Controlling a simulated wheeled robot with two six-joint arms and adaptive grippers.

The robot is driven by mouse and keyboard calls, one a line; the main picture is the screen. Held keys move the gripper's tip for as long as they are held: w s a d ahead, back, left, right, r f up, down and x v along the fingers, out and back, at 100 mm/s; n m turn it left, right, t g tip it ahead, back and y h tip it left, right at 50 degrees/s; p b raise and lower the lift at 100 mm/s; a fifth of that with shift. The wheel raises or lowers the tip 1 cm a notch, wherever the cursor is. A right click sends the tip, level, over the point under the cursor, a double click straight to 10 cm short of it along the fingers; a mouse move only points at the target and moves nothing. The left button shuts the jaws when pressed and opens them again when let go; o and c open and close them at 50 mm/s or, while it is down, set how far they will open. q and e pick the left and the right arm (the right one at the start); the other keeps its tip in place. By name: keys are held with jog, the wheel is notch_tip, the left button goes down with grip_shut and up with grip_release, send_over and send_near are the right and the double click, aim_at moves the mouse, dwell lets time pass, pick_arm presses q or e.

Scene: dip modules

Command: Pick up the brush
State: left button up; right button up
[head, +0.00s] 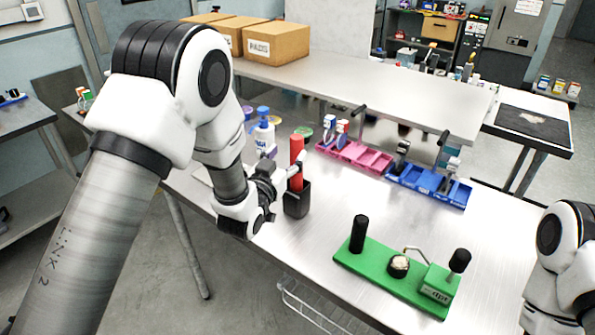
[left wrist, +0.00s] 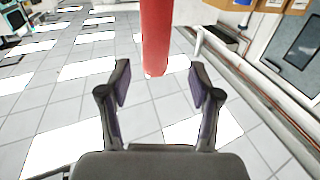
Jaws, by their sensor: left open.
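A red upright handle (head: 297,150), which I take to be the brush, stands in a black holder (head: 297,199) near the table's left front edge. Its lower part is hidden inside the holder. My left gripper (head: 292,172) is beside the handle, just above the holder. In the left wrist view the red handle (left wrist: 157,38) lies ahead, with its end showing near the gap between the open fingers (left wrist: 161,82). The fingers are apart and do not grip it. Part of my right arm shows at the right edge; its gripper is out of view.
A green base (head: 385,275) with black knobs stands at the front of the table. Pink (head: 355,157) and blue (head: 428,187) trays lie behind it. A white bottle with a blue top (head: 264,132) stands behind my left gripper.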

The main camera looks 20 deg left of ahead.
aim_at(294, 149)
pick_arm(q)
jog(key=w+p, duration=0.1)
jog(key=w, duration=0.1)
jog(key=w+d+p, duration=0.1)
jog(key=w, duration=0.2)
jog(key=shift+r, duration=0.1)
jog(key=shift+w+d, duration=0.25)
jog(key=shift+w, duration=0.1)
jog(key=shift+s+a, duration=0.2)
jog(key=shift+s, duration=0.05)
jog(key=shift+a, duration=0.15)
jog(key=c, duration=1.1)
jog(key=shift+d, duration=0.2)
grip_shut()
